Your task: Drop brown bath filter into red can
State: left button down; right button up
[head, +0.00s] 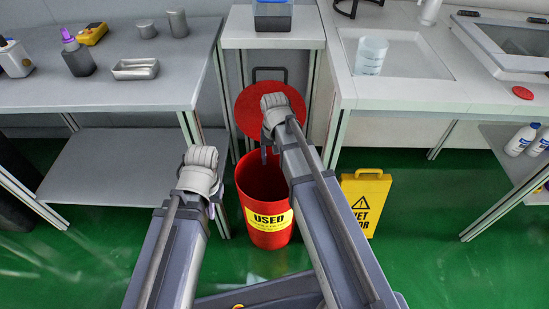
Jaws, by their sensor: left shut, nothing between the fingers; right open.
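The red can (248,190) stands on the green floor in the middle of the head view, with a yellow "USED" label on its front. Its round red lid (246,108) is raised behind the open mouth. I cannot make out a brown bath filter. My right gripper (269,152) is open at the can's far rim, mostly hidden by its wrist and arm. My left gripper (216,197) is shut and empty, left of the can and largely hidden behind its own arm. The can's inside looks dark, and my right arm covers part of its right side.
A grey bench (100,92) at left holds bottles, a metal tray (136,69) and a yellow device (91,34). A white counter (400,97) with a sink (425,60) is at right. A yellow wet-floor sign (366,200) stands right of the can.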

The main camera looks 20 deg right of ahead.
jog(key=shift+r, duration=0.1)
notch_tip(320, 180, up, 8)
jog(key=p, duration=0.7)
jog(key=shift+f+p, duration=0.2)
jog(key=shift+p, duration=0.2)
jog(key=s+a+n+h, duration=0.1)
jog(key=s+a+n, duration=0.75)
jog(key=s, duration=0.65)
notch_tip(320, 180, up, 28)
jog(key=a+m+p, duration=0.1)
jog(key=a+p, duration=0.1)
jog(key=p, duration=2.6)
jog(key=shift+w+r, duration=0.15)
jog(key=shift+w, duration=0.2)
